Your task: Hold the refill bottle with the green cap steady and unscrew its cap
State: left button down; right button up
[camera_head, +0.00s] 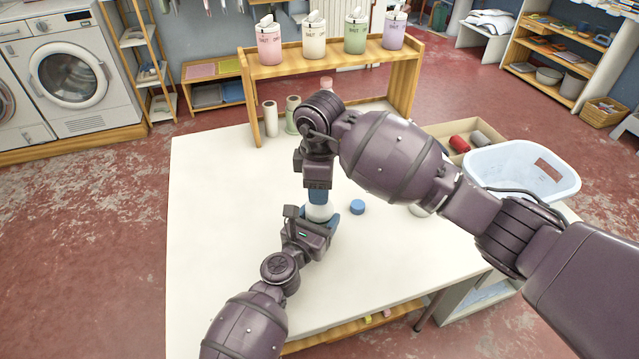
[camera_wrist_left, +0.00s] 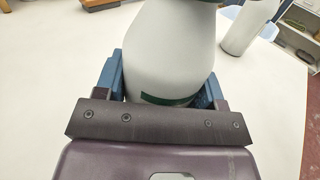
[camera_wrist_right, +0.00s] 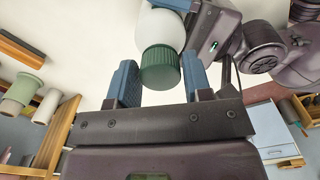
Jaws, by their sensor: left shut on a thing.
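The refill bottle (camera_head: 319,212) is white and stands on the white table, mostly hidden by my grippers in the head view. In the left wrist view its white body (camera_wrist_left: 170,50) with a dark green label fills the space between the jaws. My left gripper (camera_head: 322,222) is shut on the body. In the right wrist view the ribbed green cap (camera_wrist_right: 160,68) sits on the bottle. My right gripper (camera_head: 319,193) is above the bottle, its open fingers (camera_wrist_right: 160,84) on either side of the cap, with gaps showing.
A blue cap (camera_head: 357,207) shows just right of the bottle. A wooden rack (camera_head: 340,58) holds pink, white, green and purple dispensers at the back. Bottles (camera_head: 270,118) stand near its left leg. A white basket (camera_head: 520,165) is at right. The table's left side is clear.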

jog(key=c, duration=0.6)
jog(key=n, duration=0.6)
jog(key=shift+r, duration=0.1)
jog(key=n, duration=1.4)
jog(key=shift+n, duration=0.3)
jog(key=n, duration=1.3)
jog(key=shift+n, duration=0.4)
jog(key=n, duration=0.6)
jog(key=shift+n, duration=0.4)
jog(key=n, duration=1.2)
jog(key=shift+n, duration=0.3)
jog(key=shift+r, duration=0.5)
